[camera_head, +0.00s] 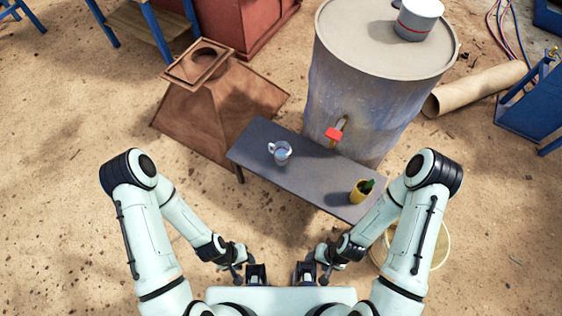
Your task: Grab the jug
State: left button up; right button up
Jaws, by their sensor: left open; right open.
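A small clear jug (281,153) stands upright on the left part of a dark grey bench (310,185). Its pale handle is on its left side. My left gripper (256,272) is open and empty, low at the bottom centre, in front of the bench and apart from the jug. My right gripper (305,271) is open and empty just to its right, also well short of the jug.
A yellow cup with a green item (362,191) stands on the bench's right end. A large metal drum (360,95) with a red-handled tap (335,134) is behind the bench. A rusty hopper (215,105) stands at left. A bucket (441,246) is partly hidden behind my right arm.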

aim_at(282, 150)
jog(key=i+z, duration=0.25)
jog(key=z, duration=0.2)
jog(key=i+j+z, duration=0.15)
jog(key=z, duration=0.25)
jog(key=i+j, duration=0.05)
jog(key=i, duration=0.05)
